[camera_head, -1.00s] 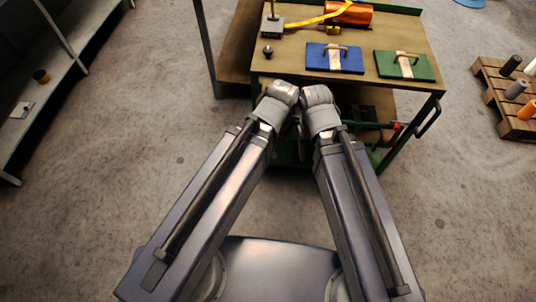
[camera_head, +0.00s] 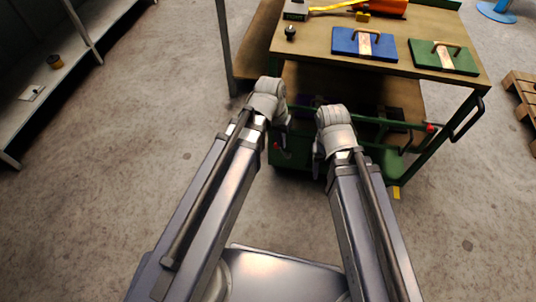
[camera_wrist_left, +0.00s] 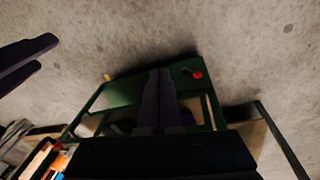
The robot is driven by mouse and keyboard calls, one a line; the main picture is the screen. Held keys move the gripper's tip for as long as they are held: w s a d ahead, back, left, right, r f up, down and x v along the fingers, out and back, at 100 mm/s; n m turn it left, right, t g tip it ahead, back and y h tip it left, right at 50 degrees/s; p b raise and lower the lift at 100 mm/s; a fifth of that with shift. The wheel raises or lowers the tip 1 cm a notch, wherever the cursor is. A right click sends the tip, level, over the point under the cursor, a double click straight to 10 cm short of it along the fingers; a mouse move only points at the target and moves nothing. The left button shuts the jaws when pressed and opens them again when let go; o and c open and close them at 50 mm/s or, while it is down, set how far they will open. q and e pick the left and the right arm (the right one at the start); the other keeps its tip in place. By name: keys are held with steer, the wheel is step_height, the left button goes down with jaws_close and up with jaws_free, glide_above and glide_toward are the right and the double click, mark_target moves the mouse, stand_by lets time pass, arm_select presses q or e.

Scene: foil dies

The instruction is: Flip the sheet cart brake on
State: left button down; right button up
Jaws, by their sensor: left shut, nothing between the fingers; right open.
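The green sheet cart (camera_head: 300,40) stands in front of me. A small red-tipped lever (camera_head: 277,147) shows low at its near left corner, just below my left gripper (camera_head: 284,124). In the left wrist view the red tip (camera_wrist_left: 197,75) stands a little to the right of the closed dark fingers (camera_wrist_left: 160,85), apart from them. Another red knob (camera_head: 430,127) sits on the cart's right side. My right gripper (camera_head: 318,158) is by the cart's near side; its two spread, empty fingers show in the left wrist view (camera_wrist_left: 25,60). I cannot tell the brake's setting.
A blue plate (camera_head: 350,43) and a green plate (camera_head: 430,54), both with handles, lie on the cart top. A grey shelf (camera_head: 60,95) stands at left and a wooden pallet (camera_head: 522,95) at right. The floor between shelf and cart is clear.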

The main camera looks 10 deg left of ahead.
arm_select(q)
steer(key=w+a+f+n+t+h+b, duration=0.1)
steer(key=w+a+f+b, duration=0.3)
steer(key=f+b, duration=0.5)
steer(key=w+a+f+n+t+h+b, duration=0.1)
steer(key=w+a+f+t+b, duration=0.1)
steer(key=w+a+f+b, duration=0.3)
steer(key=w+a+f+n+t+h+b, duration=0.1)
steer(key=w+a+f+b, duration=0.4)
steer(key=f+b, duration=0.8)
steer(key=shift+w+a+n+t+b, duration=0.3)
steer(key=shift+a+t+b, duration=0.5)
steer(key=shift+a+b, duration=0.55)
steer(key=w+d+f+b, duration=0.5)
steer(key=d+f+b, duration=0.2)
steer(key=shift+w+d, duration=0.4)
steer(key=shift+d+r, duration=0.1)
steer(key=shift+r, duration=0.05)
